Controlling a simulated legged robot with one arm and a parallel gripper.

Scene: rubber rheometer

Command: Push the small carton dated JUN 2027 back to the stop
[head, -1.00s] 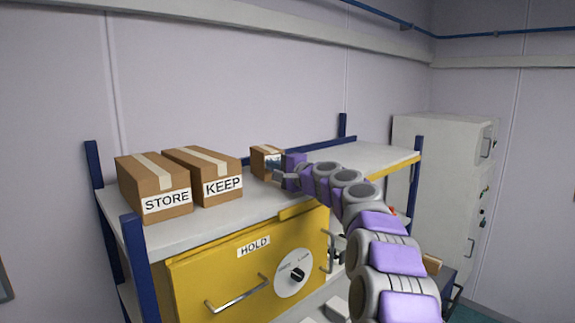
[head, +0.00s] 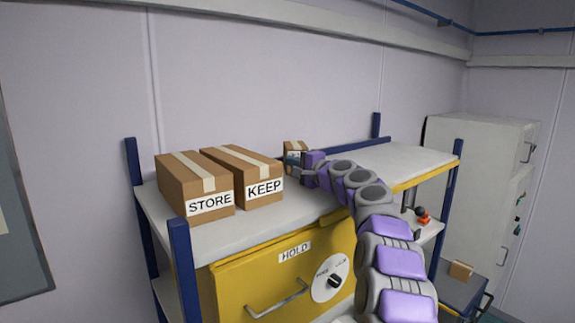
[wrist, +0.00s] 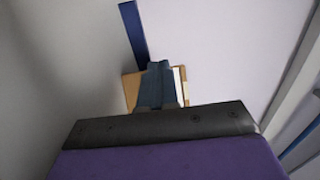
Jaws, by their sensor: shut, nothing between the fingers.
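A small brown carton (head: 294,146) stands at the back of the shelf's top deck (head: 375,158), right of the larger boxes. Its date is too small to read. My gripper (head: 292,161) is shut and empty, in front of the carton, with its fingertips at the carton's near face. In the wrist view the shut fingers (wrist: 158,82) overlap the carton (wrist: 131,84) and hide most of it. I cannot tell whether they touch. The blue rear rail (head: 350,145) runs along the back edge; whether the carton meets it is hidden.
Large cartons marked STORE (head: 198,188) and KEEP (head: 243,175) stand to the left. A yellow HOLD cabinet (head: 240,280) sits below. The right part of the deck is clear.

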